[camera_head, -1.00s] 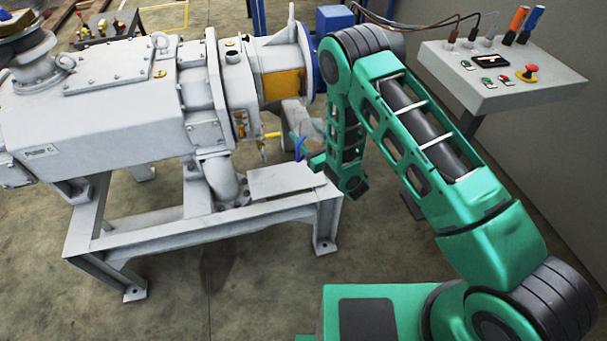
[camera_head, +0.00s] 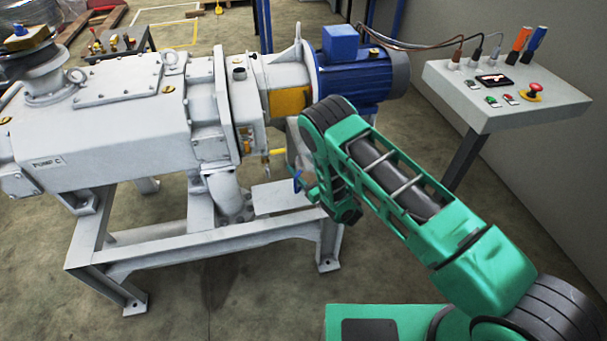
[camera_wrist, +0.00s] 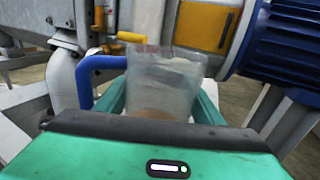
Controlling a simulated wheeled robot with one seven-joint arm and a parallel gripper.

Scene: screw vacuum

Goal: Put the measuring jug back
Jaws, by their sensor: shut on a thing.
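The clear measuring jug (camera_wrist: 165,80) with a blue handle (camera_wrist: 88,78) is between the green fingers of my gripper (camera_wrist: 160,106) in the wrist view. My gripper is shut on it. The jug looks upright, with something brownish low in it. In the head view my gripper is mostly hidden behind my arm, and only the blue handle (camera_head: 297,181) shows clearly. It shows in front of the pump frame, near the flat grey plate (camera_head: 280,199). A yellow valve lever (camera_wrist: 131,37) shows behind the jug's rim in the wrist view.
The grey pump (camera_head: 110,125) on its steel frame (camera_head: 190,238) fills the left. The blue motor (camera_head: 375,78) lies behind my arm. A control panel (camera_head: 500,90) on a post stands at the right. The floor in front of the frame is clear.

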